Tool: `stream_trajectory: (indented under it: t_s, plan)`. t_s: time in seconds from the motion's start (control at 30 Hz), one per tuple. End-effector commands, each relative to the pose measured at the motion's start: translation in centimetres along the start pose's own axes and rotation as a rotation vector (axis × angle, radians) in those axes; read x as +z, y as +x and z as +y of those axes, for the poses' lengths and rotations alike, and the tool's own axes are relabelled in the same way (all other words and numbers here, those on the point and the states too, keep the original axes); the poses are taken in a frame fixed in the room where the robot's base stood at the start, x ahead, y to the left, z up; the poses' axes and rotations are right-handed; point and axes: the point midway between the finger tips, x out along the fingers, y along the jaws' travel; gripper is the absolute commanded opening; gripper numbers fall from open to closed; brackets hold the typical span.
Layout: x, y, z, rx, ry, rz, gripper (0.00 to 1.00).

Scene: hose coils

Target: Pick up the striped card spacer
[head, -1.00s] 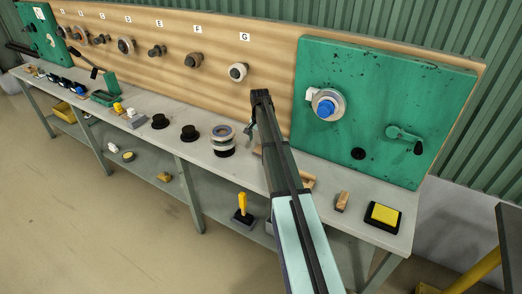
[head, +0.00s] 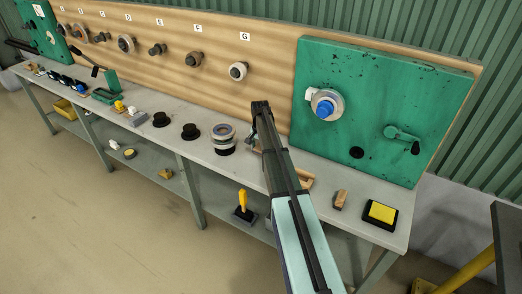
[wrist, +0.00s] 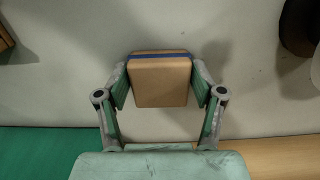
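A tan block with a dark blue stripe across it, which looks like the striped card spacer (wrist: 160,84), is between the fingers of my gripper (wrist: 161,86) in the wrist view. The fingers are spread, one on each side of it, with very little gap. I cannot tell whether they touch it. In the head view my gripper (head: 261,106) is low over the bench, in front of the board and left of the green panel. My arm and gripper mostly hide the spacer there.
On the bench (head: 275,184), a stack of rings (head: 223,137) stands just left of my gripper. A wooden block (head: 341,199) and a yellow-topped pad (head: 381,213) lie to the right. The board (head: 275,85) and green panel (head: 385,110) rise behind.

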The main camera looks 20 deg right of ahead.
Motion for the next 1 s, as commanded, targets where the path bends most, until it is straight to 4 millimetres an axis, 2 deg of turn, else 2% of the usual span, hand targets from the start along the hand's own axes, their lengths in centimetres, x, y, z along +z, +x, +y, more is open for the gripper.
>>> stream_trajectory:
  t_s: [0.43, 0.67, 0.87, 1.0]
  plan:
    - [0.0, -0.1, 0.0, 0.0, 0.0, 0.0, 0.36]
    - [0.0, -1.0, 0.0, 0.0, 0.0, 0.0, 0.36]
    - [0.0, -3.6, 0.0, -0.002, 0.0, 0.002, 0.36]
    - [-0.1, -6.7, -0.1, -0.002, 0.0, 0.003, 0.36]
